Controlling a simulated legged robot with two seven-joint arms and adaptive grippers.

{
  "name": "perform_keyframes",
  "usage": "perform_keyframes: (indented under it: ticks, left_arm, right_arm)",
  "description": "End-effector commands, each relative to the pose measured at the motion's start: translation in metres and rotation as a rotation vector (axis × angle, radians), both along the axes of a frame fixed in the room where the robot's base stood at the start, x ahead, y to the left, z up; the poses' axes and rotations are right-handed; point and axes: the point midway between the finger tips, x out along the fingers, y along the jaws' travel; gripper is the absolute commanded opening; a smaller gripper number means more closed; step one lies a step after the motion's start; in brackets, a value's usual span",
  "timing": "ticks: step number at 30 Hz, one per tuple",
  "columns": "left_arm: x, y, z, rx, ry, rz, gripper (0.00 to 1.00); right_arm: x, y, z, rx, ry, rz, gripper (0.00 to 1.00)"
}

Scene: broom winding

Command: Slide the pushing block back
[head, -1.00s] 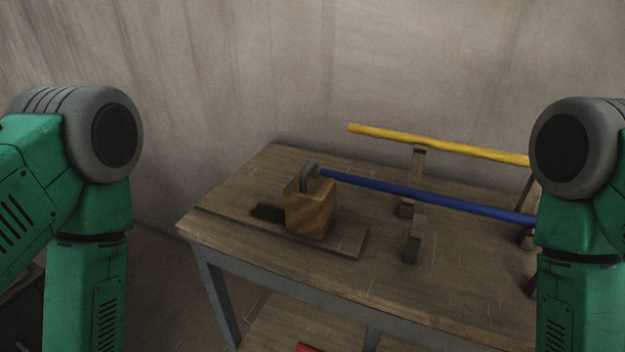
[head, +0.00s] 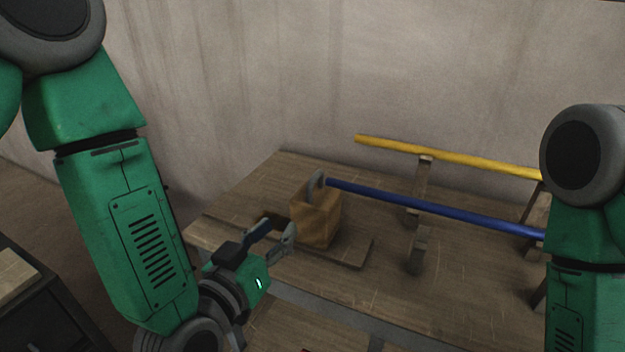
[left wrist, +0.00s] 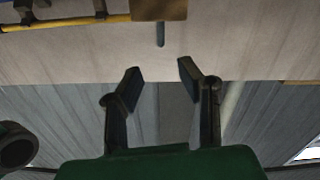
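The pushing block (head: 316,218) is a brown wooden block with a grey handle (head: 316,185) on top. My right gripper is out of view.
A yellow pole (head: 450,157) lies behind the blue one, on wooden supports (head: 417,252). The table's front left is bare. A dark cabinet (head: 60,315) stands at the lower left.

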Motion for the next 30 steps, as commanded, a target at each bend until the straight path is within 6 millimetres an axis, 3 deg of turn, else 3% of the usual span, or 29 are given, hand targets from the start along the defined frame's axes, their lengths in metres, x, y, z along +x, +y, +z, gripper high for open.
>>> perform_keyframes:
  ticks: [2,8,21,30]
  left_arm:
    - [0.004,-0.003,0.01,-0.014,-0.031,0.003,0.33]
    - [0.028,-0.011,0.011,-0.014,-0.036,0.004,0.33]
    - [0.11,-0.041,0.009,-0.014,-0.032,0.003,0.33]
    - [0.13,-0.049,0.009,-0.012,-0.03,0.002,0.33]
  right_arm:
    - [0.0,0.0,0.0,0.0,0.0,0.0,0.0]
    - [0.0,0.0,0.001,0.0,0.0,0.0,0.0]
    - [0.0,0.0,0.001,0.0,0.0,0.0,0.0]
    - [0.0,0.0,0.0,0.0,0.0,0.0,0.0]
